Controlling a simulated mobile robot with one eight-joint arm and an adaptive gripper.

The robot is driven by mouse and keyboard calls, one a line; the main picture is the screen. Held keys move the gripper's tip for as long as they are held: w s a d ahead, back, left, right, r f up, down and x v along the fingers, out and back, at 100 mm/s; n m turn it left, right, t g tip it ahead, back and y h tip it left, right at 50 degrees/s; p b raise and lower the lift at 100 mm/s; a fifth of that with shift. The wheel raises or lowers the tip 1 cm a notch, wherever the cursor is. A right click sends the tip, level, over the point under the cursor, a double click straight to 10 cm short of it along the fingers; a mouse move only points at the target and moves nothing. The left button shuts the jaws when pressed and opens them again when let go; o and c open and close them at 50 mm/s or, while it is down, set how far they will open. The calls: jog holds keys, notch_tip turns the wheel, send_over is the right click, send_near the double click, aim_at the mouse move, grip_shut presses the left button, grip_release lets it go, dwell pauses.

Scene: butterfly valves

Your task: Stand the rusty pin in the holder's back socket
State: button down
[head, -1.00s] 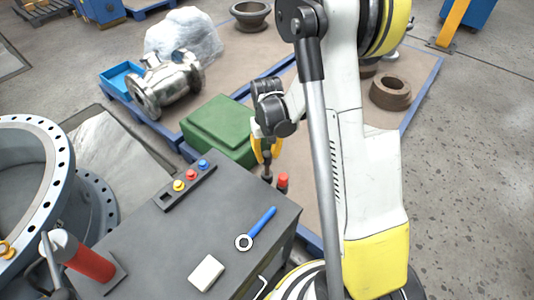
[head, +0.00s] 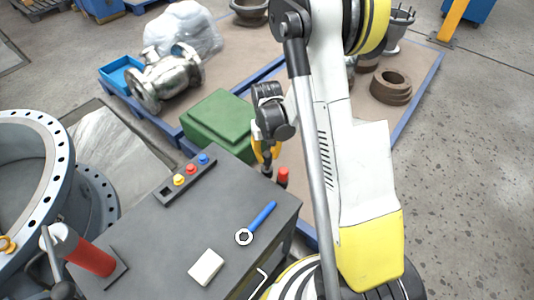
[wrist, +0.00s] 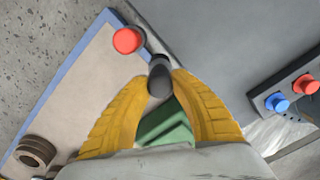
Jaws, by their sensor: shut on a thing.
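My gripper (head: 266,157) has yellow fingers and is shut on a dark pin (wrist: 160,80), seen nearly end-on between the fingertips in the wrist view. Its rust colour is hard to make out. In the head view the pin (head: 267,170) hangs below the fingers, by the far right edge of the grey cabinet top. The holder (head: 170,196) is a dark strip on the cabinet top, left of my gripper. It carries yellow, red and blue knobbed pins, with an empty square socket at its near-left end. Part of the holder (wrist: 267,91) shows at right in the wrist view.
A red-topped post (head: 283,175) stands close beside the held pin, at the cabinet edge. A blue-handled wrench (head: 262,215) and a white block (head: 206,267) lie on the cabinet top (head: 150,240). A green box (head: 218,120) sits behind my gripper.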

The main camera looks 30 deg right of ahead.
jog(key=shift+f, duration=1.25)
jog(key=shift+f, duration=0.1)
jog(key=c, duration=0.6)
grip_release()
jog(key=shift+r+p, duration=2.15)
jog(key=shift+r, duration=1.45)
